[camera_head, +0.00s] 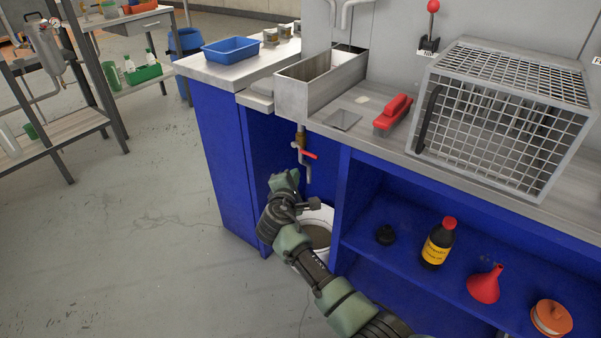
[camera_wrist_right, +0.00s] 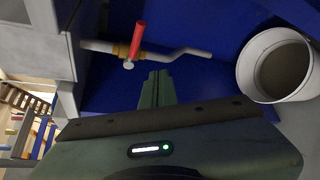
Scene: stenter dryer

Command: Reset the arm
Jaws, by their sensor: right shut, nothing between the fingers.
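My right arm reaches in from the lower right of the head view toward the blue bench's open bay. In the right wrist view the fingers (camera_wrist_right: 158,80) are shut together and empty. They point toward the valve's pipe (camera_wrist_right: 188,52), apart from the red handle (camera_wrist_right: 137,40). The bucket (camera_wrist_right: 282,68) stands to their right. My left gripper is not in view.
A metal sink (camera_head: 318,85) is set above the valve. A wire cage (camera_head: 500,120) and a red-handled brush (camera_head: 393,115) sit on the bench top. A dark bottle (camera_head: 438,245) and red funnel (camera_head: 486,284) stand on the blue shelf. The floor at left is clear.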

